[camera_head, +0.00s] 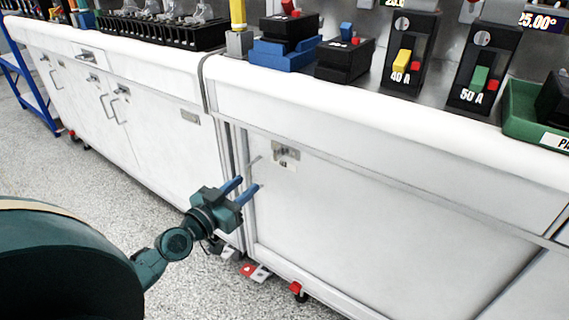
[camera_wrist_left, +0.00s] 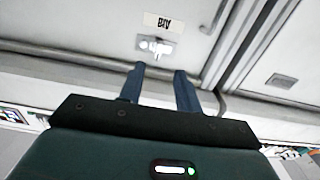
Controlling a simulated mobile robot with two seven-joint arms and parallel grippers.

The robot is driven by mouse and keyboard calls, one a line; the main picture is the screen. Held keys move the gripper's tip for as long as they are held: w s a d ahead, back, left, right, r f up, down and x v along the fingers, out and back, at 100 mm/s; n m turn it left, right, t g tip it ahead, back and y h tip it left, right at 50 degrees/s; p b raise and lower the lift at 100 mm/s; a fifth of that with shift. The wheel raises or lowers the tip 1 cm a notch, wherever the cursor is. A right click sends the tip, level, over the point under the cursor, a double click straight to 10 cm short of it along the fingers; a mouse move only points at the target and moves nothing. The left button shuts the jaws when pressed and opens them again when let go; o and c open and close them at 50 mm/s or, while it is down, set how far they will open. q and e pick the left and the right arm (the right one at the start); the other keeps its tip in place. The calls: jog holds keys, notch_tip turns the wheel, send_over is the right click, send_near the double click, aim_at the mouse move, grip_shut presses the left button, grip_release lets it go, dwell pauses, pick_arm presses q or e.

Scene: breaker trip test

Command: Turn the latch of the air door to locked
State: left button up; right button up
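The air door (camera_head: 350,225) is a white cabinet panel below the bench top. Its small metal latch (camera_head: 285,151) sits near the door's upper left corner in the head view. In the left wrist view the latch (camera_wrist_left: 156,46) shows beside a label (camera_wrist_left: 158,22) that reads "AIR" upside down. My left gripper (camera_head: 249,183) has two blue fingers, open with nothing between them. It is in front of the door's left edge, left of and below the latch. In the left wrist view the fingertips (camera_wrist_left: 160,69) point toward the latch, apart from it. My right gripper is not in view.
The white bench top (camera_head: 300,100) overhangs the door. It carries breakers, a blue stand (camera_head: 283,52) and a green tray (camera_head: 520,108). A neighbouring cabinet (camera_head: 150,120) with bar handles stands left. Red-and-white feet (camera_head: 257,272) are at the floor. Open speckled floor lies in front.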

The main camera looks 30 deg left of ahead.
aim_at(275, 160)
pick_arm(q)
jog(key=w, duration=0.4)
jog(key=w+p, duration=0.1)
jog(key=w, duration=0.3)
jog(key=w+d, duration=0.1)
jog(key=w, duration=0.4)
jog(key=shift+p, duration=0.3)
grip_shut()
